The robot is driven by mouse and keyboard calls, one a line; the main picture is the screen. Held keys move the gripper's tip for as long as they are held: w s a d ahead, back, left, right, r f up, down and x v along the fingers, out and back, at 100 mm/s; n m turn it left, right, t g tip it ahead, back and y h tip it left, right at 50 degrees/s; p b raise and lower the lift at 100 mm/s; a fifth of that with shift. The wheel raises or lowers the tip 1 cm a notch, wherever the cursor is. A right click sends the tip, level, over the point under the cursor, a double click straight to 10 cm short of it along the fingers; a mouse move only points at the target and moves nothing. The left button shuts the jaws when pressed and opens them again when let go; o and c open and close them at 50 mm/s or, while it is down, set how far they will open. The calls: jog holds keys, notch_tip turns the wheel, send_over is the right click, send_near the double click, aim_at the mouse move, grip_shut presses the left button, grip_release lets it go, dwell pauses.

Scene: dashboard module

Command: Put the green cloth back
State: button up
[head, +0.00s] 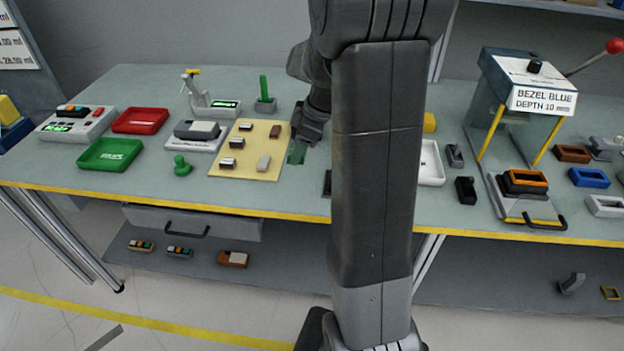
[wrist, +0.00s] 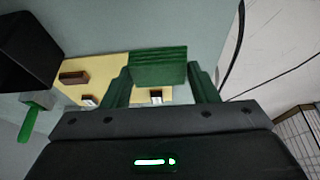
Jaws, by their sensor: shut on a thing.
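The green cloth (wrist: 158,68) shows in the wrist view as a ridged, folded block between the two fingers. In the head view a small part of the green cloth (head: 297,153) shows just below my gripper (head: 304,138), at the right edge of the yellow mat (head: 225,172). My gripper also shows in the wrist view (wrist: 160,82), its fingers shut on the cloth. My arm hides part of the table to the right of the cloth. I cannot tell whether the cloth touches the table.
Several small blocks lie on the yellow mat. Left of it are a green knob (head: 181,166), a green tray (head: 110,154) and a red tray (head: 140,121). A holder with an upright green handle (head: 264,90) stands behind. A press (head: 525,90) stands at right.

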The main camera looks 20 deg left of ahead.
aim_at(294, 179)
notch_tip(294, 179, down, 3)
jog(key=shift+w+a+f, duration=0.1)
jog(key=shift+a, duration=0.05)
jog(key=shift+f+p, duration=0.3)
jog(key=shift+f, duration=1.95)
jog(key=shift+f, duration=0.15)
jog(key=o, duration=1)
jog(key=shift+r, duration=0.3)
jog(key=v, duration=1.1)
jog(key=shift+d+r+b, duration=0.25)
jog(key=shift+r+b, duration=0.1)
jog(key=shift+b, duration=0.05)
